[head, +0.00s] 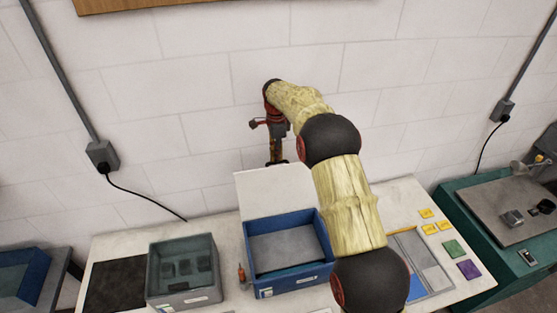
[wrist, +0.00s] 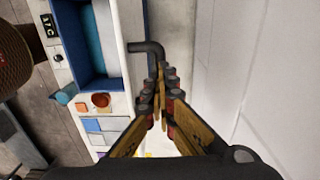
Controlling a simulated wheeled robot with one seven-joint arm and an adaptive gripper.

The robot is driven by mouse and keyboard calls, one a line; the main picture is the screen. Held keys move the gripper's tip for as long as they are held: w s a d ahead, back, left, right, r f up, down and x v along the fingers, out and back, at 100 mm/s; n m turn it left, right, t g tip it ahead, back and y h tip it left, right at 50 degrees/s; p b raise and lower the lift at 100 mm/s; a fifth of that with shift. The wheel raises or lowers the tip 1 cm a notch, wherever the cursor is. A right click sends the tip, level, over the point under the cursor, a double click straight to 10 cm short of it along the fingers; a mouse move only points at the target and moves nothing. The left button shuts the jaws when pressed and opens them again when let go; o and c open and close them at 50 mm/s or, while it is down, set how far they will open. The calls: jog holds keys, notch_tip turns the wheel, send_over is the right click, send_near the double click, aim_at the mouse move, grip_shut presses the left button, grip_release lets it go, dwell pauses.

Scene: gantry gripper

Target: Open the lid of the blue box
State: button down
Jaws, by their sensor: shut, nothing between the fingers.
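The blue box (head: 262,283) stands on the pale table, and its inside with a grey floor is visible from above. A pale flat panel (head: 268,194), which looks like its lid, is raised at the box's back edge, towards the wall. My gripper (head: 277,160) is at the top edge of this panel, on its wall side; contact cannot be told. In the wrist view my gripper (wrist: 161,75) is shut and empty, with its fingertips beside a dark bent bar (wrist: 146,47) at the panel. The open blue box (wrist: 75,38) shows to the left.
A grey bin (head: 183,294) with dark items stands left of the box, and a small orange object (head: 242,277) lies between them. A divided tray (head: 425,262) and several coloured squares lie to the right. The white wall (head: 200,80) is close behind my gripper.

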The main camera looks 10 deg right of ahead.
jog(key=c, duration=2.6)
grip_release()
jog(key=f, duration=0.1)
jog(key=s+f, duration=0.1)
jog(key=f, duration=0.1)
jog(key=shift+s+f+g, duration=0.15)
jog(key=shift+g, duration=0.25)
jog(key=o, duration=0.3)
jog(key=shift+s+r, duration=0.35)
jog(key=shift+s, duration=0.25)
jog(key=o, duration=0.4)
jog(key=shift+w+f, duration=0.3)
jog(key=shift+w, duration=0.1)
jog(key=shift+s+r, duration=0.2)
jog(key=w+r+p, duration=0.2)
jog(key=w+p, duration=0.6)
jog(key=w, duration=0.1)
jog(key=shift+w+r+p, duration=0.35)
jog(key=shift+r, duration=0.05)
